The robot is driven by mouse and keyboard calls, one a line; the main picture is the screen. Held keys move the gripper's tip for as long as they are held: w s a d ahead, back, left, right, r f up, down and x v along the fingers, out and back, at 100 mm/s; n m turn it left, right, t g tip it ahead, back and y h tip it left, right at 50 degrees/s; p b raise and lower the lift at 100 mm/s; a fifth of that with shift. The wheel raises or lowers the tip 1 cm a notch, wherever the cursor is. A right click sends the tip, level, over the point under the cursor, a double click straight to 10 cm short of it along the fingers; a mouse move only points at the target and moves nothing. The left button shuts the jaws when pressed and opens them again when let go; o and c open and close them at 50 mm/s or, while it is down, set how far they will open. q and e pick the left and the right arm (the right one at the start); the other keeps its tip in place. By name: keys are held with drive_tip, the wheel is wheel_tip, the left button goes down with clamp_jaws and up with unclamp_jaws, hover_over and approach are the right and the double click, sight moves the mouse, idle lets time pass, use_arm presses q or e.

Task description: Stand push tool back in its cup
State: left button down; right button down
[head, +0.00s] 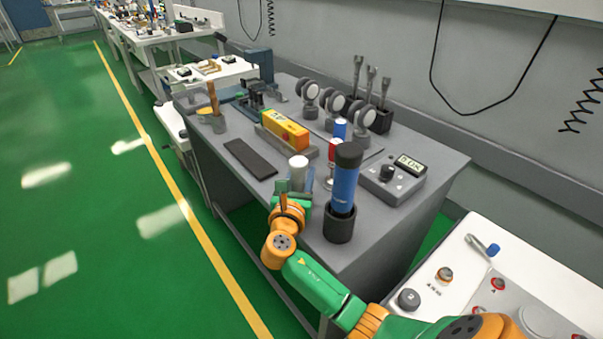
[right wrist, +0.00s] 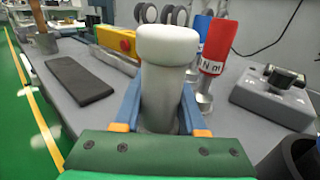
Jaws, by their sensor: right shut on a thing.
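My right gripper (head: 293,188) is shut on an upright white-capped grey cylinder (head: 298,164), near the front edge of the grey table. In the right wrist view the cylinder (right wrist: 167,75) stands between the blue fingers, its wide rounded cap above them; its lower end is hidden. No label shows whether it is the push tool. A blue tool with a black top (head: 344,185) stands upright in a black cup (head: 340,224) just right of the gripper. A wooden-handled tool (head: 213,97) leans in a grey cup (head: 214,122) at the far left. My left gripper is not in view.
A red-and-white tool (right wrist: 215,48) stands close behind the held cylinder. A grey meter box (head: 393,180) is at right, a yellow block (head: 285,130) behind, and a flat black pad (head: 250,158) at left. Bare table (head: 222,160) shows around the pad.

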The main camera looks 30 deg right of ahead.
drive_tip(key=shift+f, duration=0.1)
unclamp_jaws()
idle(0.4)
drive_tip(key=shift+s, duration=0.1)
